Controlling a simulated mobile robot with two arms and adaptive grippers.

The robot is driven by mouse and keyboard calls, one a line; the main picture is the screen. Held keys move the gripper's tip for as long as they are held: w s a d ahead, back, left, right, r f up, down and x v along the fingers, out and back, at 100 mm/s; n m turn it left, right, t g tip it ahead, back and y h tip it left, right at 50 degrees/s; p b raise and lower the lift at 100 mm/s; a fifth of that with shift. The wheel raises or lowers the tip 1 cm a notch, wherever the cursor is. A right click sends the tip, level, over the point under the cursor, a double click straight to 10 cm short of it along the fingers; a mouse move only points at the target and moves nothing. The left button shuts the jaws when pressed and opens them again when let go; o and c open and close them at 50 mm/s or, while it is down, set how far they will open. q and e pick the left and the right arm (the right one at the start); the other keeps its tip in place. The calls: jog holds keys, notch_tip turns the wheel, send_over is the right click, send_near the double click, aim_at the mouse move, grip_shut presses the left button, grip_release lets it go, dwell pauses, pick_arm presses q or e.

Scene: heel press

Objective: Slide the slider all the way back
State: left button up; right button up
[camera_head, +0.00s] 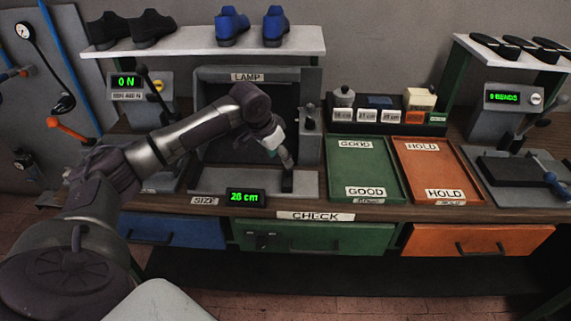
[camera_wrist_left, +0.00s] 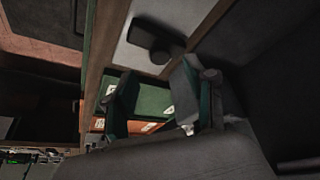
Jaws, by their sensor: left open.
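The slider is a small dark block (camera_head: 287,182) on a light grey plate (camera_head: 230,183) in front of the LAMP box, behind the SIZE display (camera_head: 245,197) that reads 26 cm. In the left wrist view the slider (camera_wrist_left: 150,38) shows as a dark, rounded block on the pale plate, beyond the fingertips. My left gripper (camera_head: 286,161) points down just above the slider, at the plate's right part. In the wrist view its two fingers (camera_wrist_left: 158,85) are apart with nothing between them. I cannot tell whether a finger touches the slider. My right gripper is not in view.
The LAMP box (camera_head: 246,77) stands behind the plate, with a small lever post (camera_head: 309,120) at its right. A green GOOD tray (camera_head: 364,169) and an orange HOLD tray (camera_head: 437,170) lie to the right. A shelf with shoes (camera_head: 205,41) hangs above.

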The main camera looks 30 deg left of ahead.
aim_at(285, 169)
pick_arm(q)
jog(key=x, duration=0.5)
jog(key=shift+w+f+p, duration=0.15)
jog(key=shift+f+p, duration=0.15)
jog(key=shift+f, duration=0.05)
grip_shut()
